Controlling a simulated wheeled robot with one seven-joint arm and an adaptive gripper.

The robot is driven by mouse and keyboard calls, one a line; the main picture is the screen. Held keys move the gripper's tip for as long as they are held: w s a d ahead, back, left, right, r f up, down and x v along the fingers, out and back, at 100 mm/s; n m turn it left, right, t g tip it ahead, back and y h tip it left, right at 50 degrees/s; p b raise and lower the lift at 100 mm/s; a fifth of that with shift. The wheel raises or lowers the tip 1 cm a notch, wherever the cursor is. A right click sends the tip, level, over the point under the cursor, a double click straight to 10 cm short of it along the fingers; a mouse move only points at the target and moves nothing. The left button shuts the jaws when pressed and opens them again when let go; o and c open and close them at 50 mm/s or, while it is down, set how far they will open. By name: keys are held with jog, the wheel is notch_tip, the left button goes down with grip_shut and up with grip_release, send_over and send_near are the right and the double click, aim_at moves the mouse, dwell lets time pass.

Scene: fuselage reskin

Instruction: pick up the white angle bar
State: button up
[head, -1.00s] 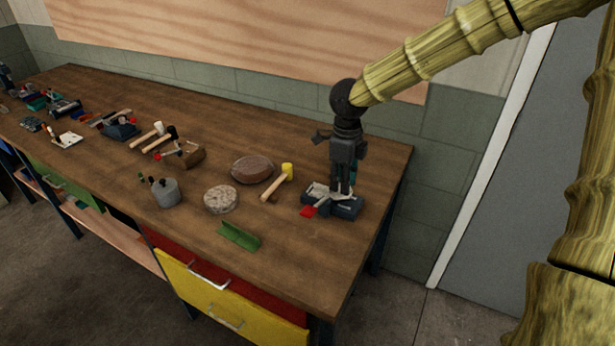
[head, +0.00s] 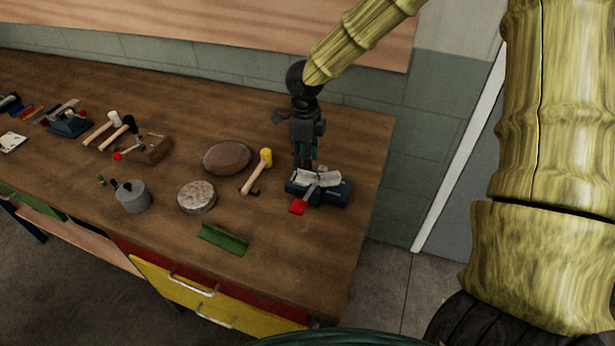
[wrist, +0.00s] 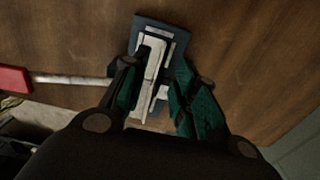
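The white angle bar (head: 318,178) appears as a pale piece on top of a dark blue vise-like block (head: 338,194) near the right end of the workbench. In the wrist view the pale bar (wrist: 152,62) shows lengthwise between my fingers, over the blue block (wrist: 178,32). My gripper (head: 303,166) points down at the block's back left edge in the head view. In the wrist view its green-padded fingers (wrist: 158,85) stand apart on either side of the bar, with a gap visible on the right. Exact contact and height are unclear.
A red-handled tool (head: 299,206) lies against the block's front. A yellow-headed mallet (head: 264,160), a brown oval object (head: 227,158), a round stone-like disc (head: 196,197) and a green angle piece (head: 224,239) lie to the left. The bench's front right is clear.

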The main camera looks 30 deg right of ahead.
aim_at(306, 176)
jog(key=shift+w+f, duration=0.35)
jog(key=shift+f, duration=0.2)
jog(key=shift+s+d+f+p, duration=0.15)
jog(key=shift+f+p, duration=0.25)
jog(key=shift+f, duration=0.65)
jog(key=shift+s+a+f+p, duration=0.1)
jog(key=shift+f+p, duration=0.3)
jog(key=shift+f, duration=0.65)
jog(key=shift+s+r, duration=0.1)
jog(key=shift+s, duration=0.1)
jog(key=shift+c, duration=0.2)
grip_shut()
